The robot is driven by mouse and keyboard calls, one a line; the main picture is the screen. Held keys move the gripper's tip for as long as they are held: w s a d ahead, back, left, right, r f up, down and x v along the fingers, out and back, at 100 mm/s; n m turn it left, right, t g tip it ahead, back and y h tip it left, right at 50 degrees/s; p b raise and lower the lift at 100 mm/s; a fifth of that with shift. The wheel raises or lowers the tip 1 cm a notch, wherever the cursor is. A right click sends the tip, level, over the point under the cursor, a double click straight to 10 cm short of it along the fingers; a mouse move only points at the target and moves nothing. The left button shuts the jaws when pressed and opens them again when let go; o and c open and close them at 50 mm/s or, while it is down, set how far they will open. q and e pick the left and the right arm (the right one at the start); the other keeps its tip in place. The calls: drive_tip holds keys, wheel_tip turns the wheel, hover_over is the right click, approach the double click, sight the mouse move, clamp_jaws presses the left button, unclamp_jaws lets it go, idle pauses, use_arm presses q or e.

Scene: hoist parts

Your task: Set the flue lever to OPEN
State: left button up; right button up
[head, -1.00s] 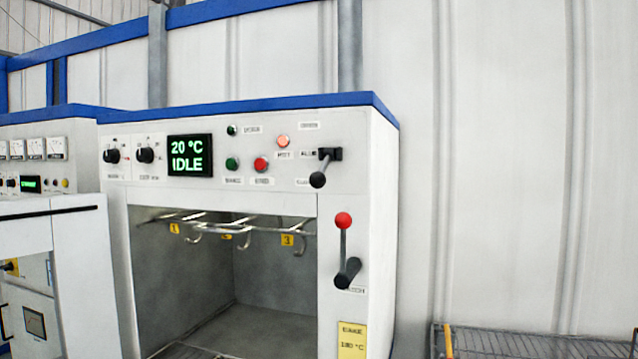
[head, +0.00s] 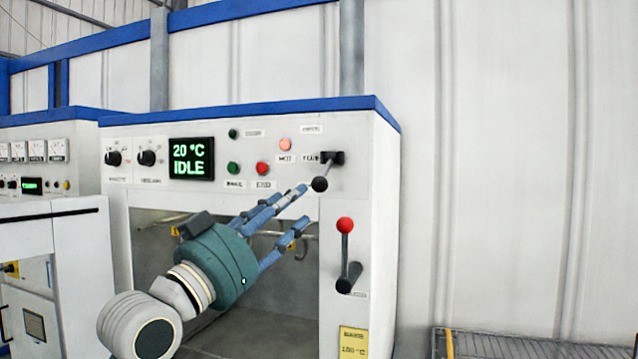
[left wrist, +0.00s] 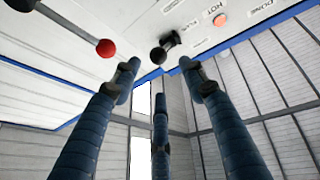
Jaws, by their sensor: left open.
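The flue lever (head: 320,184) is a short rod with a black knob on a black mount, at the upper right of the oven's white panel. Its knob hangs down, angled outward, below the FLUE label (head: 309,157). A small label sits above it (head: 312,129), too blurred to read surely. My left gripper (head: 299,207) is open and empty, its blue fingers reaching up from the lower left to just left of and below the knob. In the left wrist view the knob (left wrist: 158,56) appears between the spread fingertips (left wrist: 159,72), apparently untouched. My right gripper is not in view.
A red-knobbed lever (head: 345,225) stands up close to the right of my fingers. Lit and coloured buttons (head: 262,168) and a display reading 20 °C IDLE (head: 191,159) are on the panel. A wire rack (head: 540,342) is at lower right.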

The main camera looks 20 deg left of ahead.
sight(315, 187)
use_arm(q)
drive_tip(key=p+x, duration=0.3)
drive_tip(key=x, duration=0.6)
drive_tip(key=shift+w+d, duration=0.2)
drive_tip(key=shift+w, duration=0.3)
clamp_jaws()
